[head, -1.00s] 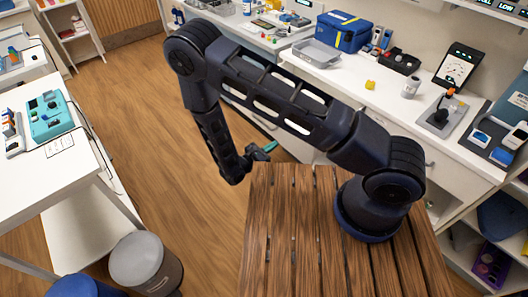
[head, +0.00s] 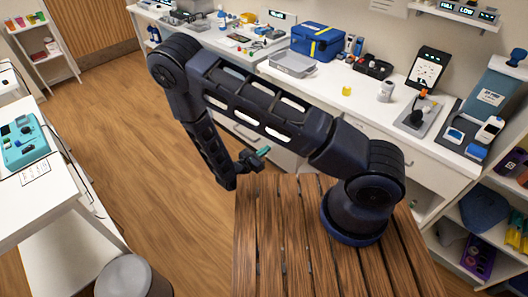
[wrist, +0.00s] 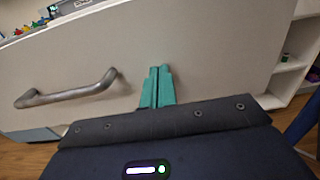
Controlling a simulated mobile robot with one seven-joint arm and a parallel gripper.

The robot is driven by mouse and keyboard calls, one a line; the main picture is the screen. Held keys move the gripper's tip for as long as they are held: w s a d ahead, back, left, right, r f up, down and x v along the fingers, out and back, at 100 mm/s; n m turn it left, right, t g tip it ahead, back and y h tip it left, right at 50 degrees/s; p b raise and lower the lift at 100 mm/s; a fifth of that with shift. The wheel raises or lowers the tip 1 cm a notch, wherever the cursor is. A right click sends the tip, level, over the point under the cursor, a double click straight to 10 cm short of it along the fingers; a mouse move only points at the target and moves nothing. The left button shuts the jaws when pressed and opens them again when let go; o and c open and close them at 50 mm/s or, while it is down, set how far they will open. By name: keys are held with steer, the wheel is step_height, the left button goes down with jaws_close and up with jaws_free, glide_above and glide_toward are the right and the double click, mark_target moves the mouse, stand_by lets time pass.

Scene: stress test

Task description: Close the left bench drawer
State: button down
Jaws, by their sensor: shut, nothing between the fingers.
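A pale drawer front (wrist: 215,50) with a grey metal bar handle (wrist: 70,92) fills much of the wrist view. The handle is left of my gripper (wrist: 160,70). The teal fingers are together, with nothing between them, and point at the pale front; I cannot tell whether they touch it. In the head view my gripper (head: 265,152) is low beside the white bench, just beyond the wooden top. My arm hides much of the bench's left drawer there, so how far out it stands is unclear.
The bench top (head: 372,104) holds a grey tray (head: 292,64), a blue case (head: 317,42), a yellow object (head: 347,90) and a joystick device (head: 420,112). A white table (head: 40,190) and a bin (head: 130,280) stand at left. The wooden floor (head: 120,130) between is clear.

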steer(key=x, duration=3.4)
steer(key=shift+w+d+f, duration=0.15)
steer(key=shift+w+d, duration=0.35)
steer(key=shift+d, duration=0.05)
steer(key=v, duration=1.5)
steer(key=shift+w, duration=0.1)
steer(key=s+d+r+m+g+y, duration=0.1)
steer(key=s+d+r+m+g, duration=0.35)
steer(key=r, duration=0.45)
steer(key=s+d+r+m+g+y, duration=0.1)
steer(key=d+r+m+g, duration=0.2)
steer(key=r+m+g, duration=0.35)
steer(key=s+d+r+m+g, duration=0.35)
steer(key=r+m, duration=0.25)
steer(key=r, duration=0.5)
steer(key=s+r+m+t+y, duration=0.6)
steer(key=s+r+m+y, duration=0.4)
steer(key=s+r, duration=0.8)
step_height(320, 180, up, 3)
steer(key=shift+r+y, duration=0.15)
steer(key=shift+y, duration=0.25)
